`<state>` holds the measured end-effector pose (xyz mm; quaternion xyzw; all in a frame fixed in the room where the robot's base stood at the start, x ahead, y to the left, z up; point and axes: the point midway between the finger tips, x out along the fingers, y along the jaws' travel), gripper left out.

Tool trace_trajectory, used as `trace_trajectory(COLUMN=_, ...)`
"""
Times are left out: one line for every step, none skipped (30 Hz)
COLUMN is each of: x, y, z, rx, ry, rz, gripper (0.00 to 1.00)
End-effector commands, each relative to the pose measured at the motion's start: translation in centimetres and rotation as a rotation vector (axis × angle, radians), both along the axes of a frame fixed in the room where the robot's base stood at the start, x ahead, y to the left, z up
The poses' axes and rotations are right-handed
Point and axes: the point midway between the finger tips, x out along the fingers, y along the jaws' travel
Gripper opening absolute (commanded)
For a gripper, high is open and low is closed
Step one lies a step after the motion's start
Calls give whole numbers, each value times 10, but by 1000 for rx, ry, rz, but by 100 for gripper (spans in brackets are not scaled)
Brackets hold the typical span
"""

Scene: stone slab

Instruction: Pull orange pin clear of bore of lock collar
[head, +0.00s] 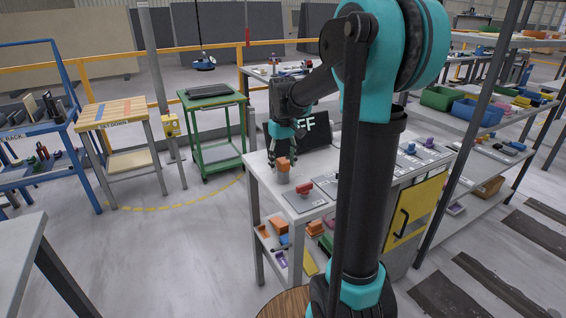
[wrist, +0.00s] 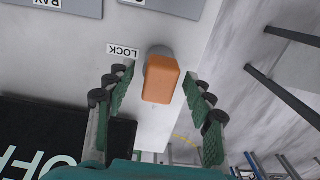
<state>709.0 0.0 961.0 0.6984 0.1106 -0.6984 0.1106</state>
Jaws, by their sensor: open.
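The orange pin (head: 283,163) stands upright at the near-left part of the grey worktable (head: 262,180). Its block-shaped orange head (wrist: 161,82) fills the middle of the wrist view. The grey lock collar (head: 282,178) is below the head, and part of its round edge shows in the wrist view (wrist: 159,51). The pin's shank and the bore are hidden. My gripper (wrist: 158,84) is open, with one green-padded finger on each side of the orange head and visible gaps to both. In the head view my gripper (head: 284,155) is right at the pin.
A black panel with white letters (head: 314,130) stands behind the pin, close to my gripper. A plate with a red piece (head: 304,188) lies in front of it. A LOCK label (wrist: 122,51) is beside the collar. Coloured blocks lie on the lower shelf.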

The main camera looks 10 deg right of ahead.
Motion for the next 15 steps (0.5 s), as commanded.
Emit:
trace_trajectory(x=0, y=0, z=0, rx=0, ry=0, rz=0, gripper=53)
trace_trajectory(x=0, y=0, z=0, rx=0, ry=0, rz=0, gripper=53)
trace_trajectory(x=0, y=0, z=0, rx=0, ry=0, rz=0, gripper=53)
trace_trajectory(x=0, y=0, z=0, rx=0, ry=0, rz=0, gripper=53)
trace_trajectory(x=0, y=0, z=0, rx=0, ry=0, rz=0, gripper=53)
trace_trajectory(x=0, y=0, z=0, rx=0, ry=0, rz=0, gripper=51)
trace_trajectory(x=0, y=0, z=0, rx=0, ry=0, rz=0, gripper=47)
trace_trajectory(x=0, y=0, z=0, rx=0, ry=0, rz=0, gripper=44)
trace_trajectory(x=0, y=0, z=0, rx=0, ry=0, rz=0, gripper=39)
trace_trajectory(x=0, y=0, z=0, rx=0, ry=0, rz=0, gripper=35)
trace_trajectory(x=0, y=0, z=0, rx=0, ry=0, rz=0, gripper=31)
trace_trajectory(x=0, y=0, z=0, rx=0, ry=0, rz=0, gripper=26)
trace_trajectory(x=0, y=0, z=0, rx=0, ry=0, rz=0, gripper=22)
trace_trajectory(x=0, y=0, z=0, rx=0, ry=0, rz=0, gripper=19)
trace_trajectory(x=0, y=0, z=0, rx=0, ry=0, rz=0, gripper=14)
